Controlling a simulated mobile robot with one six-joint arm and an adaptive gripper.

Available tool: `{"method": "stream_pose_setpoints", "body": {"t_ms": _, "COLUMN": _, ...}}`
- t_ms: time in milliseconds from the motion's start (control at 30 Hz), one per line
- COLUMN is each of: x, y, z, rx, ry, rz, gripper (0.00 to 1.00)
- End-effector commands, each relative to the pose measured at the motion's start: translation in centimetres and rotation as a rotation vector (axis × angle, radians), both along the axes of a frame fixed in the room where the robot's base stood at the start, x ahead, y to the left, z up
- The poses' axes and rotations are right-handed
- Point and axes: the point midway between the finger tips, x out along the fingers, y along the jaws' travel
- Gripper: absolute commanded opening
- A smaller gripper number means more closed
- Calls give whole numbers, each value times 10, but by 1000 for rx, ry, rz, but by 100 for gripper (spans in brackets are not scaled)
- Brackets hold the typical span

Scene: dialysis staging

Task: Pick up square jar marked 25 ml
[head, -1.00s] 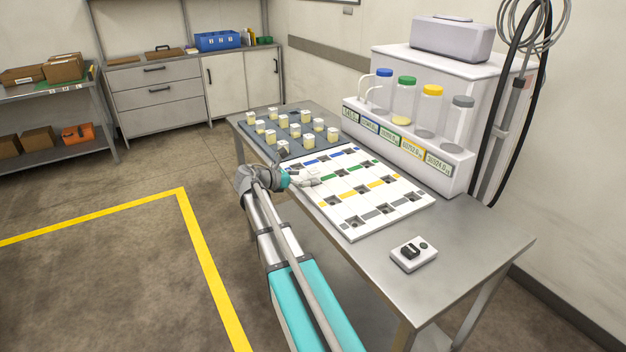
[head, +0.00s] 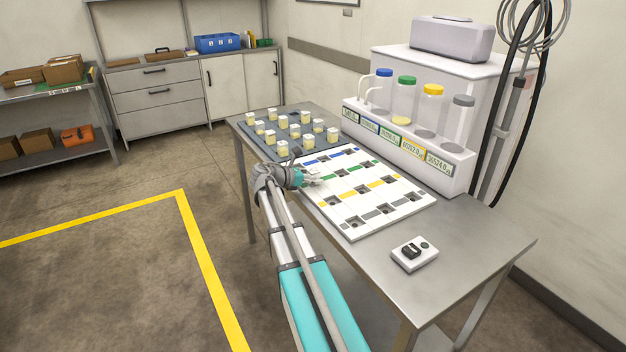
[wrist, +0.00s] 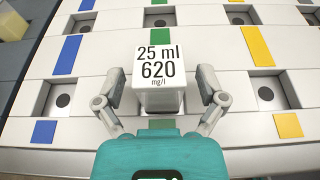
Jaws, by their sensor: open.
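In the head view my gripper (head: 314,178) is at the left side of the board (head: 352,228), and the jar is hard to make out there.
A dark tray (head: 272,140) with several pale-lidded jars lies behind the board. A white dispenser (head: 425,150) with colour-capped bottles stands along the wall side. A small switch box (head: 414,255) sits near the front of the metal table (head: 460,240), with bare table around it.

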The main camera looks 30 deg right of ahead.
Motion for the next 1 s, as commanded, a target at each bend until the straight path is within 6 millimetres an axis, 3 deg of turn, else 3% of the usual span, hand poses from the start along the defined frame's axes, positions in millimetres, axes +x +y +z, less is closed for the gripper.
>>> {"method": "stream_pose_setpoints", "body": {"t_ms": 233, "x": 0, "y": 0, "z": 0, "rx": 0, "ry": 0, "rz": 0, "gripper": 90}}
{"method": "stream_pose_setpoints", "body": {"t_ms": 267, "x": 0, "y": 0, "z": 0, "rx": 0, "ry": 0, "rz": 0, "gripper": 86}}
{"method": "stream_pose_setpoints", "body": {"t_ms": 733, "x": 0, "y": 0, "z": 0, "rx": 0, "ry": 0, "rz": 0, "gripper": 0}}
{"method": "stream_pose_setpoints", "body": {"t_ms": 1000, "x": 0, "y": 0, "z": 0, "rx": 0, "ry": 0, "rz": 0, "gripper": 0}}
